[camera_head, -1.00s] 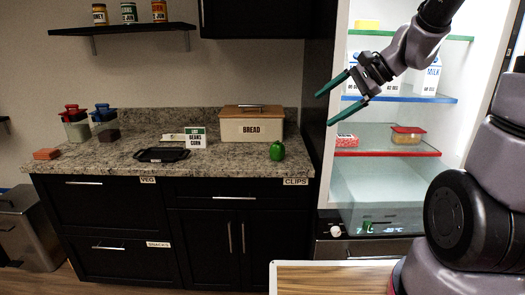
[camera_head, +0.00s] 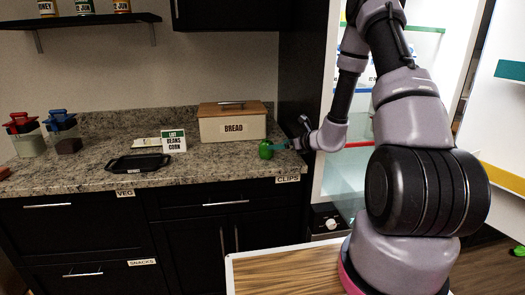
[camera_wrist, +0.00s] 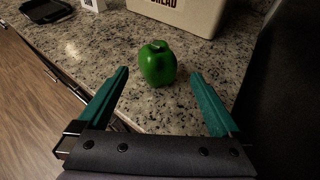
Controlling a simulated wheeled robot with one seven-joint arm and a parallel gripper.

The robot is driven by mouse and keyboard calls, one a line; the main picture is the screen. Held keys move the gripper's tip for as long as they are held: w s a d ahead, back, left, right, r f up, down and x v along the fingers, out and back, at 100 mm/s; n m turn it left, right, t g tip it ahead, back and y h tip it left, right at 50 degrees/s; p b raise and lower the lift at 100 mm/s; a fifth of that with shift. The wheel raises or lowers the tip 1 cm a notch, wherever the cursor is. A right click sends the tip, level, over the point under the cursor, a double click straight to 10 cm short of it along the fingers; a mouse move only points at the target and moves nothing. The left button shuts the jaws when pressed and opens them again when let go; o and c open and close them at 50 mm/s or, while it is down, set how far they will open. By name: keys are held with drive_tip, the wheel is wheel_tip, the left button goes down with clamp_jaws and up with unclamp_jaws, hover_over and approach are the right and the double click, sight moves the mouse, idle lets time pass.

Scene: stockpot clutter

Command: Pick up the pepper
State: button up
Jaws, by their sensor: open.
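The green pepper (camera_head: 265,150) stands on the granite counter, near its right end and in front of the bread box. In the wrist view the pepper (camera_wrist: 158,64) is upright, just beyond and between my two teal fingertips. My gripper (camera_wrist: 160,82) is open and empty, with a finger to either side of the pepper's near space and no visible contact. In the head view my gripper (camera_head: 284,147) is at counter height just right of the pepper, partly hidden by my wrist.
The bread box (camera_head: 232,122) stands close behind the pepper. A black tray (camera_head: 138,163) and a small sign card (camera_head: 173,141) are to the left. The open fridge (camera_head: 340,180) is to the right. The counter's front edge runs close by.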

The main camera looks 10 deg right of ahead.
drive_tip(key=x, duration=0.3)
drive_tip(key=shift+w+a+f, duration=0.1)
drive_tip(key=shift+w, duration=0.05)
drive_tip(key=x, duration=0.4)
drive_tip(key=shift+s+a+f, duration=0.1)
drive_tip(key=shift+s+f, duration=0.15)
drive_tip(key=shift+f, duration=0.1)
drive_tip(key=shift+w+a+f, duration=0.2)
drive_tip(key=shift+w+a, duration=0.1)
drive_tip(key=shift+w, duration=0.2)
drive_tip(key=c, duration=1.3)
drive_tip(key=shift+o, duration=0.2)
